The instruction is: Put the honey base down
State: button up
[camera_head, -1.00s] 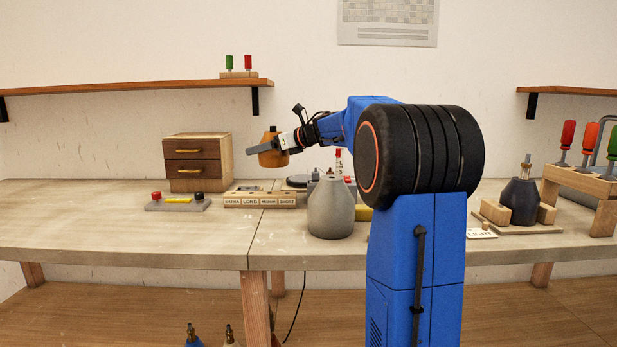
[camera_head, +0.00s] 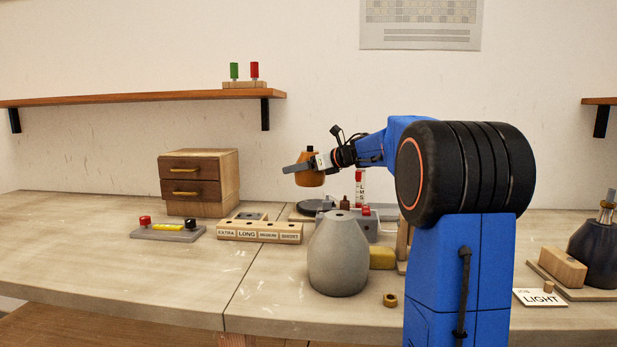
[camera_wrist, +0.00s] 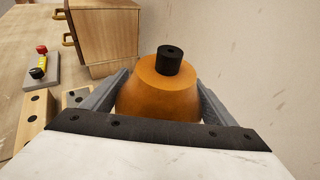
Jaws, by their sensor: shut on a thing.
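The honey base (camera_head: 309,177) is an orange-brown rounded body with a black cap on top. My gripper (camera_head: 304,167) is shut on it and holds it upright in the air, above the back of the workbench. In the wrist view the honey base (camera_wrist: 160,95) sits between the two grey fingers, one on each side. Its underside is hidden there.
A grey vase-like base (camera_head: 338,255) stands on the bench (camera_head: 150,265) in front. A labelled block (camera_head: 259,232), a drawer box (camera_head: 198,182) and a terminal board (camera_head: 167,231) stand left. The bench's front left is clear. A dark base (camera_head: 597,252) stands at right.

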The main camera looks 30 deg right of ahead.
aim_at(321, 185)
jog(key=shift+f, duration=3.75)
jog(key=o, duration=2.1)
jog(key=shift+f, duration=0.2)
jog(key=shift+c, duration=0.2)
jog(key=shift+s+r, duration=0.1)
jog(key=shift+r, duration=0.05)
jog(key=v, duration=0.7)
jog(key=shift+s, duration=0.2)
